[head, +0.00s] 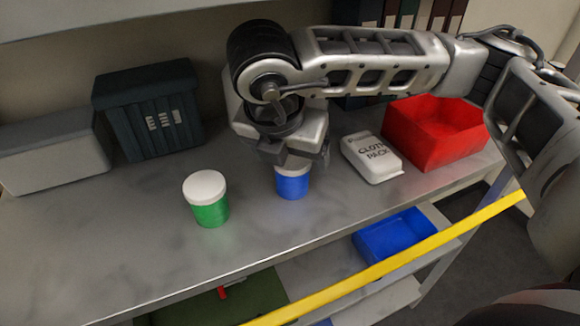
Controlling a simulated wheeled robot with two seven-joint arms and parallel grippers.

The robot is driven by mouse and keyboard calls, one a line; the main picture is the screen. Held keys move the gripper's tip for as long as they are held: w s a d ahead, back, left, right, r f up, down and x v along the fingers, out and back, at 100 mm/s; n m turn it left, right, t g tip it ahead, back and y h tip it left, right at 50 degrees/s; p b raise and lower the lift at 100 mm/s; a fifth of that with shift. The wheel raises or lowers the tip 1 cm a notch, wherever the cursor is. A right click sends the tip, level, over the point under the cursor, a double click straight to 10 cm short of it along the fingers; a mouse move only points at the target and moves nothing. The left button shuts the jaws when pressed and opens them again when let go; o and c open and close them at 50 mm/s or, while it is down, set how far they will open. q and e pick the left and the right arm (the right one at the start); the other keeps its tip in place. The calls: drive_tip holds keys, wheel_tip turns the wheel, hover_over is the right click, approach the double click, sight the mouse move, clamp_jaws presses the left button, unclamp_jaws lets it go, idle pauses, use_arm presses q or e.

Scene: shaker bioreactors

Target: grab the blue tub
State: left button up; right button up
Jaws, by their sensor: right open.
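The blue tub (292,186) stands upright on the grey metal bench, with a white lid that is partly hidden by my gripper. My right gripper (293,160) is directly over the tub, pointing down, with its fingers at the level of the lid. It is open; the view does not show clearly whether the fingers touch the lid. My right arm comes in from the right and arches over the bench. My left gripper is not in view.
A green tub (211,211) with a white lid stands left of the blue one. A white cloth pack (372,159) and a red bin (430,153) are to the right. A dark bin (150,118) and a grey box (52,152) stand at back left. A blue tray (388,244) sits on the lower shelf.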

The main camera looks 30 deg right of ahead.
drive_tip(key=x, duration=0.5)
drive_tip(key=shift+f+p, duration=0.1)
drive_tip(key=shift+p, duration=0.25)
drive_tip(key=shift+c, duration=0.9)
drive_tip(key=c, duration=0.9)
